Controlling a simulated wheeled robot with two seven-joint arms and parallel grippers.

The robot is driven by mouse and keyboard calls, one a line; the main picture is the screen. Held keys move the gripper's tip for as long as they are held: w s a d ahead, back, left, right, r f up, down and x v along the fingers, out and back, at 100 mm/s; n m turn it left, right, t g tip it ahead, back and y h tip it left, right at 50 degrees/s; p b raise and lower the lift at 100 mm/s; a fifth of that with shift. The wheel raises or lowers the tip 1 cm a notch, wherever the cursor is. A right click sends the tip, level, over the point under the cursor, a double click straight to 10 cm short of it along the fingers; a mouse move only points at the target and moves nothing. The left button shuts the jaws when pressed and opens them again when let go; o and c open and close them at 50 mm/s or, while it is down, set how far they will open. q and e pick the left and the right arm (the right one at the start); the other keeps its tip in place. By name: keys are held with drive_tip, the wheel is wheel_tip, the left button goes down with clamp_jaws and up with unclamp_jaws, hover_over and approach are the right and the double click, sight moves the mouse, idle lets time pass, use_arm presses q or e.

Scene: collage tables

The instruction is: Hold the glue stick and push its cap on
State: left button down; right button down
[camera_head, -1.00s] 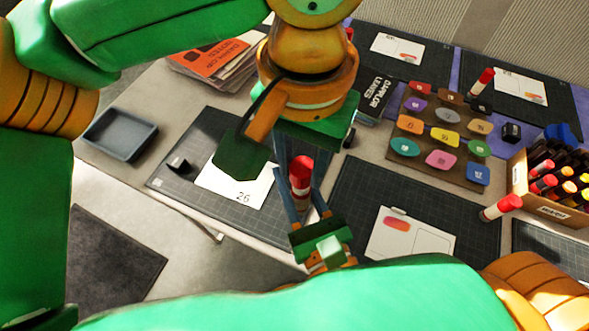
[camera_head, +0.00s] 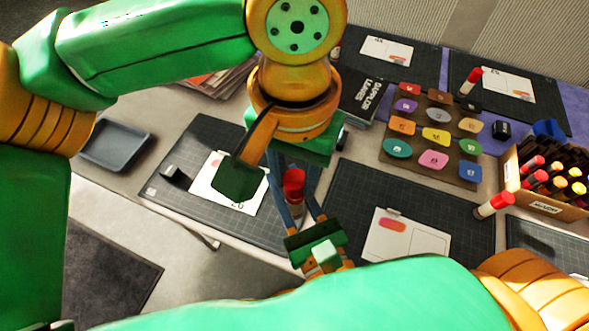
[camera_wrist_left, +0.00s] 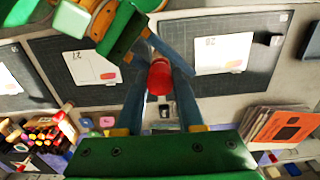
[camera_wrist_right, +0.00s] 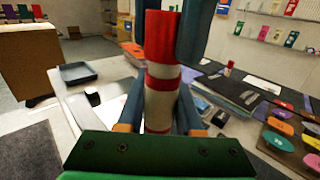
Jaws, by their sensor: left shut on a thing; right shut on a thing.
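The glue stick (camera_wrist_right: 159,108) is upright, with a white body and a red band. My right gripper (camera_head: 301,212) is shut on its body, seen from below in the head view. The red cap (camera_head: 294,184) is at the top of the stick and also shows in the left wrist view (camera_wrist_left: 160,78). My left gripper (camera_wrist_left: 161,82) is shut on the cap from above. In the right wrist view a white stretch shows between the cap and the red band; I cannot tell whether the cap is fully seated.
A grey tray (camera_head: 115,145) lies at the left. Dark mats (camera_head: 345,210) with white cards lie below. A board of coloured pieces (camera_head: 432,170), a box of markers (camera_head: 548,201) and a loose glue stick (camera_head: 494,205) are at the right.

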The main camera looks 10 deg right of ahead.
use_arm(q)
drive_tip(key=shift+f, duration=0.55)
drive_tip(key=shift+c, duration=2.2)
unclamp_jaws()
drive_tip(key=shift+f, duration=0.1)
wheel_tip(320, 180, up, 12)
